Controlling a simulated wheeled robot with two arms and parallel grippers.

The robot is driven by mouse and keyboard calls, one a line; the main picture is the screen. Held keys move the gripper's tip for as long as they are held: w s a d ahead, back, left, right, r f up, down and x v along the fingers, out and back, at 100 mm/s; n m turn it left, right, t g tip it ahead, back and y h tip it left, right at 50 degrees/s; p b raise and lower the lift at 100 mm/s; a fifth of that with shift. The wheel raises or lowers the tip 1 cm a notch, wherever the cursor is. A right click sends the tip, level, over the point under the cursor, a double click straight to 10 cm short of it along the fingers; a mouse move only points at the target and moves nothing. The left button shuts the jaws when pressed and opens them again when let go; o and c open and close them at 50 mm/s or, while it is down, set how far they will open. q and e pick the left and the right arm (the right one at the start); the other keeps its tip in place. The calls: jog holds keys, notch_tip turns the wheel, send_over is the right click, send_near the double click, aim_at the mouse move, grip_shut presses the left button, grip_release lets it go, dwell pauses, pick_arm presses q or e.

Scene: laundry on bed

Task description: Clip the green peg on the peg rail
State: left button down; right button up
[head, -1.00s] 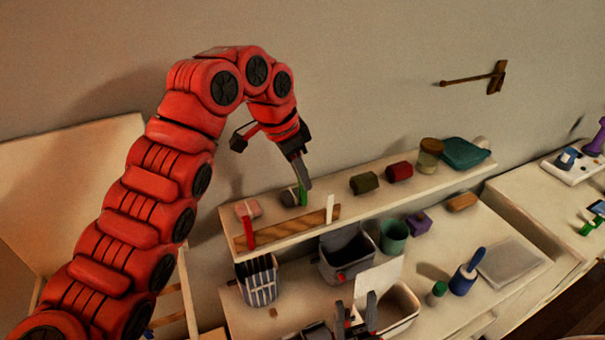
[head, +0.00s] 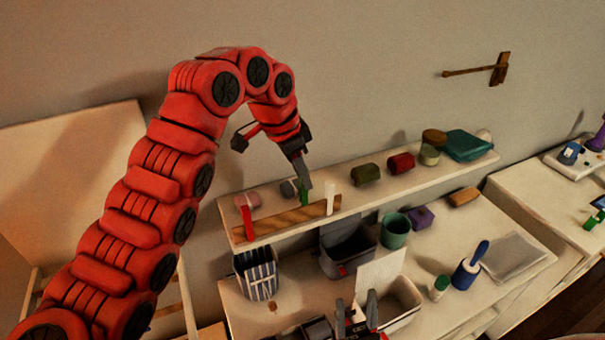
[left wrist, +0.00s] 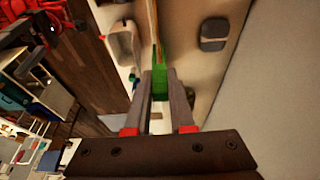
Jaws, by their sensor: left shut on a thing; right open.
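My left gripper (head: 304,184) is shut on the green peg (head: 304,197) and points down at the wall shelf. In the left wrist view the green peg (left wrist: 159,82) sits between the two fingertips (left wrist: 160,92). The wooden peg rail (head: 275,225) runs along the shelf's front edge. A red peg (head: 247,222) stands at its left end and a white peg (head: 330,198) towards its right end. The green peg is between them at the rail's upper edge; I cannot tell whether it touches. My right gripper (head: 357,312) is open, low at the bottom centre.
On the shelf (head: 385,188), a pink item (head: 249,201) and a grey item (head: 289,187) lie behind the rail. Below are a striped bin (head: 257,275), a dark bin (head: 348,260) and a teal cup (head: 395,230).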

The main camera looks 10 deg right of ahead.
aim_at(307, 205)
pick_arm(q)
jog(key=shift+f, duration=0.2)
jog(key=shift+f+b, duration=0.35)
jog(key=shift+b, duration=0.1)
jog(key=shift+f+b, duration=1.9)
jog(key=shift+f, duration=0.45)
jog(key=c, duration=0.7)
grip_release()
jog(key=shift+r, duration=0.1)
